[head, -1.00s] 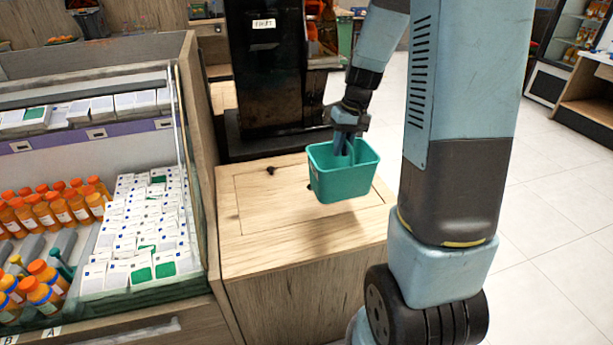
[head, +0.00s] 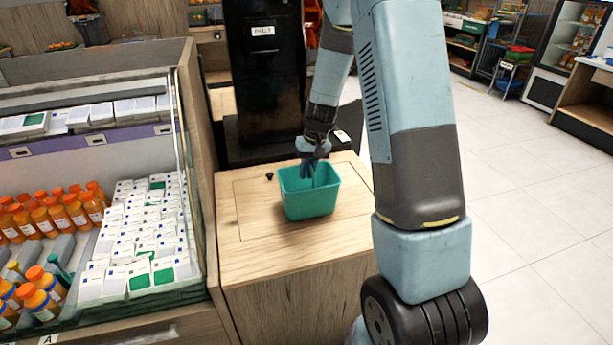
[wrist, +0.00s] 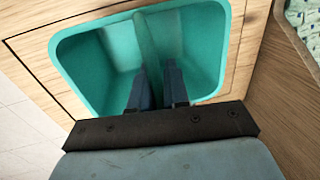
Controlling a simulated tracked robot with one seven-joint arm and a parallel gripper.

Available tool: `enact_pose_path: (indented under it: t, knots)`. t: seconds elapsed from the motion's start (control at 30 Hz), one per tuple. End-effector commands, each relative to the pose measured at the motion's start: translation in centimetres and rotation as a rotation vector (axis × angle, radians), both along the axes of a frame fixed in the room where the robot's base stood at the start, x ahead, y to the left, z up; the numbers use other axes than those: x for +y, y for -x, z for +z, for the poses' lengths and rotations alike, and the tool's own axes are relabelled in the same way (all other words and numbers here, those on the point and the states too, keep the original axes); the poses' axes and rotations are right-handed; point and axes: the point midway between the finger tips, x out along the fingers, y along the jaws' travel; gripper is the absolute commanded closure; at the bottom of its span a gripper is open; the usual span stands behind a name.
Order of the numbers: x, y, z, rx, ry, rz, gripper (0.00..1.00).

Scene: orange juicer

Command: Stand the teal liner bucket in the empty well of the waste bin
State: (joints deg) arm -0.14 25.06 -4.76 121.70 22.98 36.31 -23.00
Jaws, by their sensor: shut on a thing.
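The teal liner bucket (head: 309,192) is upright over the wooden cabinet top; I cannot tell whether its base touches the wood. My gripper (head: 308,168) reaches down into its open top. The bucket looks empty apart from the fingers.
The wooden cabinet (head: 262,250) has a thin-lined panel in its top and a small dark knob (head: 269,176). A tall black machine (head: 265,75) stands behind it. A display case (head: 150,180) with bottles and cartons is at left. Open tiled floor (head: 540,200) is at right.

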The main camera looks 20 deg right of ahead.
Motion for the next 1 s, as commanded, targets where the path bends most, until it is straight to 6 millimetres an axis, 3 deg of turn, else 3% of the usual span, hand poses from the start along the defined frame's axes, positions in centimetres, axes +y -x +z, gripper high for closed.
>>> enact_pose_path:
  t: [0.13, 0.5, 0.53, 0.77, 1.0]
  knots:
    - [-0.1, 0.1, -1.8, 0.001, 0.000, -0.001, 1.00]
    - [-0.1, 0.0, -2.1, 0.000, 0.001, 0.000, 1.00]
    - [0.0, 0.0, -2.1, 0.000, 0.001, 0.000, 0.82]
    - [0.0, 0.0, -2.1, 0.000, 0.001, 0.001, 0.60]
    - [0.0, 0.0, -2.0, 0.000, 0.001, 0.001, 0.59]
